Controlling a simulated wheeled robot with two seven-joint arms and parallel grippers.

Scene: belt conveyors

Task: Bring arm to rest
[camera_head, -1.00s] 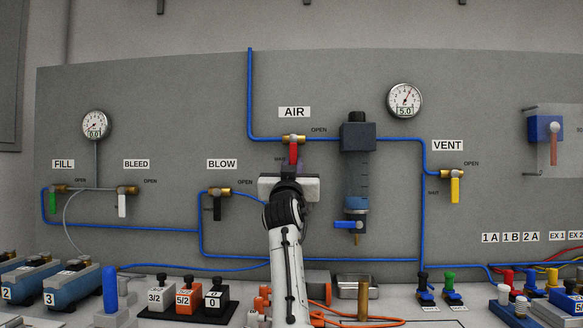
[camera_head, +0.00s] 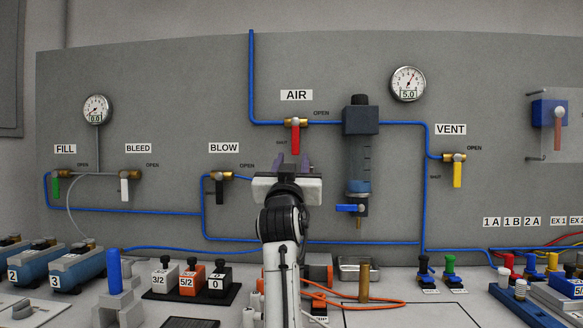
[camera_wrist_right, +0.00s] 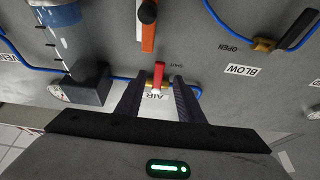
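My right gripper (camera_head: 291,164) is in front of the grey panel, below the AIR valve. Its two fingers stand apart with nothing between them, so it is open and empty. My left gripper is not in view.
The panel carries the FILL, BLEED, BLOW and VENT (camera_head: 457,175) valves, blue tubing, a filter unit (camera_head: 358,165) and gauges, one reading 5.0 (camera_head: 408,84). Labelled blocks (camera_head: 190,280), blue cylinders and an orange hose (camera_head: 385,303) lie on the bench below my arm.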

